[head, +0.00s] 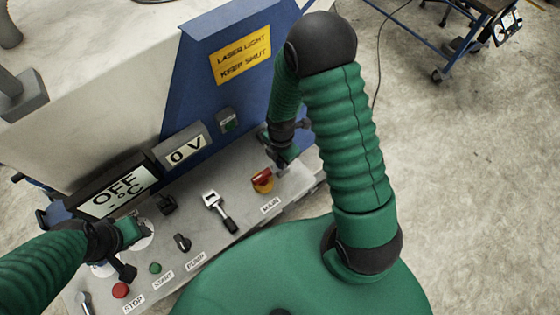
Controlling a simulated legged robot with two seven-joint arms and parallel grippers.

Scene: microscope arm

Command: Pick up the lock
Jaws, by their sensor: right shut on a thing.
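My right gripper (279,161) points down at the far right end of the control panel, just above the red and yellow MAIN switch (262,180). It is shut on a small greyish thing beside the switch. This may be the lock, but the fingers hide most of it and I cannot make out its shape. My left gripper (138,245) is over the left part of the panel, by a white round dial. Its dark fingers look apart, with nothing seen between them.
The grey panel (190,262) carries a silver and black lever (218,211), a black PUMP knob (182,242), a green START button (155,268) and a red STOP button (120,290). Displays (115,192) and a blue housing (225,85) rise behind. Open floor lies right.

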